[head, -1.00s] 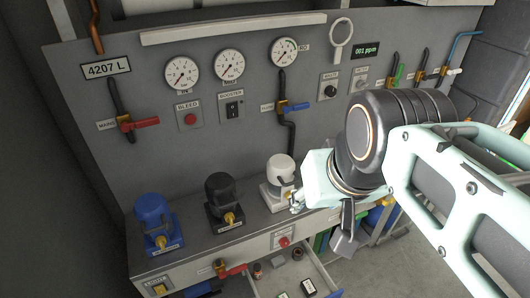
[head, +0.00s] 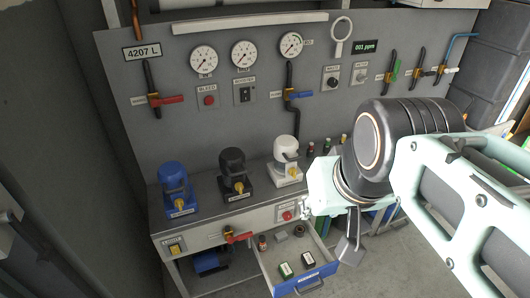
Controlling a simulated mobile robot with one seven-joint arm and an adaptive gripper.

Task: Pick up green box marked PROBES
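An open drawer (head: 262,268) with a blue front (head: 305,281) holds several small items. One is a small green box (head: 286,270) near the drawer's front left; its label is too small to read. A dark box (head: 308,258) with a pale label lies to its right. My gripper (head: 348,252) hangs to the right of the drawer, apart from the boxes. Only part of it shows below my arm, and its fingers are not clear enough to tell open from shut.
A bench (head: 215,215) above the drawer carries a blue pump (head: 174,187), a black pump (head: 235,175) and a white pump (head: 287,160). A red-handled valve (head: 238,236) sticks out of the bench front. Bare floor (head: 385,265) lies to the right.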

